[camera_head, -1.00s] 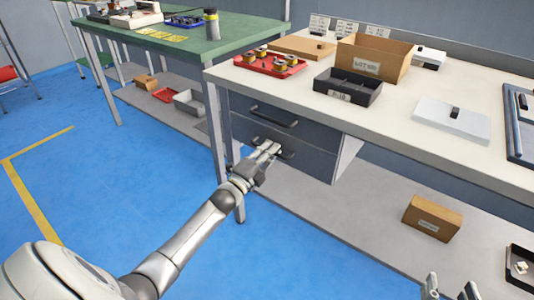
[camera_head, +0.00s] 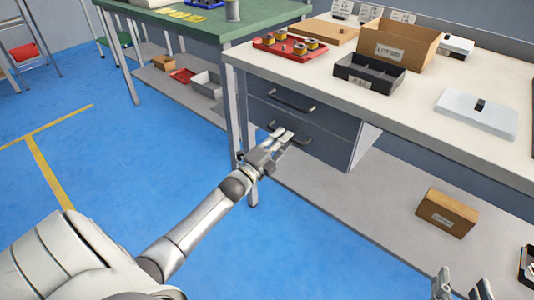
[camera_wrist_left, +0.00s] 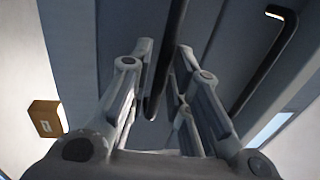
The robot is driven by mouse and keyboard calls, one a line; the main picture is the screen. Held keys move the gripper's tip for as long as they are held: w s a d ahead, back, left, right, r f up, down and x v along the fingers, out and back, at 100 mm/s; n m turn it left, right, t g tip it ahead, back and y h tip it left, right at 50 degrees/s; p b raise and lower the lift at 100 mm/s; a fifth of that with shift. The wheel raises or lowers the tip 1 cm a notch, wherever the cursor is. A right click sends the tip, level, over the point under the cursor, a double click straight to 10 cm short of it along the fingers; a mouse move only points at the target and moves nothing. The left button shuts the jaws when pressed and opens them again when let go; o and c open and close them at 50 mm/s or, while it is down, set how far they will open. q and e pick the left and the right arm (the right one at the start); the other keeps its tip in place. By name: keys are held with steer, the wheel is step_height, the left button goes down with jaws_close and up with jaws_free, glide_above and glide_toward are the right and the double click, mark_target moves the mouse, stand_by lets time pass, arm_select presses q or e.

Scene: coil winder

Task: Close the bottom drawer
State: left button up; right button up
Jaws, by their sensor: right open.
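The dark grey bottom drawer (camera_head: 325,152) is under the white workbench, below the top drawer (camera_head: 325,118). Its front looks about level with the one above; a small gap cannot be ruled out. My left gripper (camera_head: 284,135) is at the bottom drawer's dark handle (camera_head: 302,140). In the left wrist view the fingers (camera_wrist_left: 164,52) are apart, with a dark handle bar (camera_wrist_left: 163,65) showing between them; contact cannot be told. A second handle (camera_wrist_left: 275,50) shows at right. My right gripper (camera_head: 463,286) is open and empty at the lower edge, partly cut off.
A bench leg (camera_head: 244,115) stands just left of the drawers. The lower shelf (camera_head: 375,195) holds a cardboard box (camera_head: 446,212). A red tray (camera_head: 290,48), a black divided bin (camera_head: 369,75) and an open carton (camera_head: 395,45) stand on the benchtop. Blue floor is clear in front.

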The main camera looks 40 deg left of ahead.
arm_select(q)
steer(key=v, duration=0.9)
steer(key=shift+s, duration=0.35)
steer(key=shift+a, duration=0.1)
